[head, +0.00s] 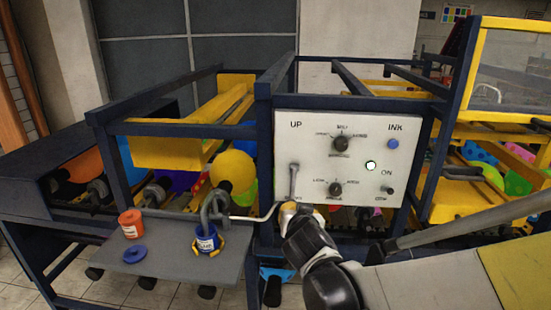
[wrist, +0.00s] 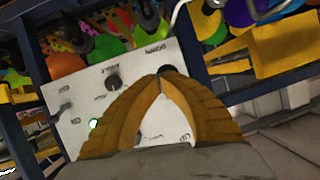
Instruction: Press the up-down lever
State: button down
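The white control panel (head: 320,135) faces me, with "UP" at its upper left. The grey up-down lever (head: 293,181) is on the panel's left side, its arm pointing down below that label. My gripper (head: 290,208) is at the panel's lower left edge, just below the lever's lower end. In the wrist view the panel (wrist: 75,92) appears upside down, with "DOWN" beyond my fingers. My gripper's tan fingers (wrist: 160,78) meet at their tips, with nothing visible held. A dark round part shows behind the tips; whether they touch the lever is unclear.
Two dark knobs (head: 340,144) (head: 335,189), a blue button (head: 393,144), a lit white spot and an on-off switch (head: 387,190) share the panel. A grey shelf (head: 180,262) at left holds a blue pot (head: 207,242) and a red pot (head: 131,224). Blue frame bars (head: 265,165) border the panel.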

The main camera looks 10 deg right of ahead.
jog(key=shift+w+d+f+b, duration=0.1)
jog(key=shift+w+f+b, duration=0.15)
jog(key=shift+f+b, duration=0.45)
jog(key=shift+w+d+f+b, duration=0.1)
jog(key=shift+w+f+b, duration=0.25)
jog(key=shift+f, duration=0.55)
jog(key=shift+s, duration=0.1)
